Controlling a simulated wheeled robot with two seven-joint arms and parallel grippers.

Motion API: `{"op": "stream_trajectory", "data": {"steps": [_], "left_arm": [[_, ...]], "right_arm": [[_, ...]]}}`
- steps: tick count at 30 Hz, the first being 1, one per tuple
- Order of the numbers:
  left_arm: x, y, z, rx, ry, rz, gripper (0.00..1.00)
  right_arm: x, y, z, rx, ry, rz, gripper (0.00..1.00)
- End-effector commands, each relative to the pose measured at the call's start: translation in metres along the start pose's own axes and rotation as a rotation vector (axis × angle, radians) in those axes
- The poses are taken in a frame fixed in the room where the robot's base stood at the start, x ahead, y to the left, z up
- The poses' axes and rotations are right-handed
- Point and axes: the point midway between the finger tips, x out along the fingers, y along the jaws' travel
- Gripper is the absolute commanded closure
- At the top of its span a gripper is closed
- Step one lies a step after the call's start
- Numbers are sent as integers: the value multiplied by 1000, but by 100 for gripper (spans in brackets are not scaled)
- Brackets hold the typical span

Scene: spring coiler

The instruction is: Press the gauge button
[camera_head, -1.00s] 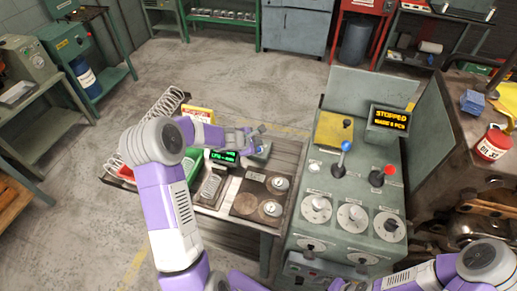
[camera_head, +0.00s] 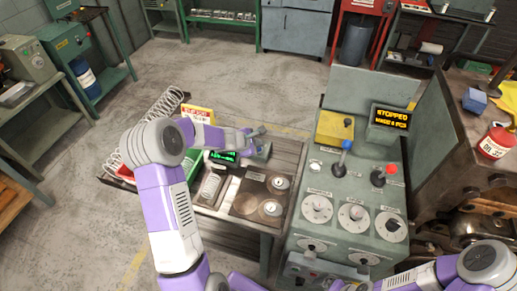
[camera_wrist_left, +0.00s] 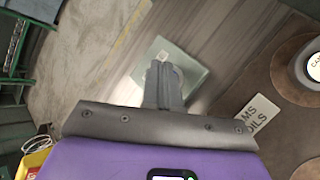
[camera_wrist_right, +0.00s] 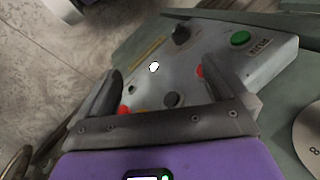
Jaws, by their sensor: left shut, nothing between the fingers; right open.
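The gauge is a small grey-green block (camera_head: 262,151) on the bench, beside a dark display (camera_head: 222,157) with green characters. In the left wrist view the pale green block (camera_wrist_left: 195,78) lies under my fingers, with a small white label on its top. My left gripper (camera_head: 257,132) is shut and empty, with its tips over the block; it also shows in the left wrist view (camera_wrist_left: 164,72). The fingers hide part of the block's top, and I cannot make out the button or whether they touch it. My right gripper (camera_wrist_right: 160,88) is open and empty by a control box.
The coiler console (camera_head: 335,205) with dials, a blue-knobbed lever (camera_head: 346,146) and a "STOPPED" display (camera_head: 390,118) stands to the right.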

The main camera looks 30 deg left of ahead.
Motion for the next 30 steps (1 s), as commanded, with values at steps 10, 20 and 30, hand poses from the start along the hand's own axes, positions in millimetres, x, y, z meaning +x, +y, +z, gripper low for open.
{"op": "stream_trajectory", "data": {"steps": [10, 20, 30], "left_arm": [[2, -1, -2, 0, 0, 0, 100], [4, -3, -3, -1, 0, 0, 100], [6, -4, -4, -1, 1, 0, 100]], "right_arm": [[3, 1, 0, 0, 0, 0, 0], [7, 2, 0, 0, 0, 0, 0], [8, 3, 0, 0, 0, 0, 0]]}}
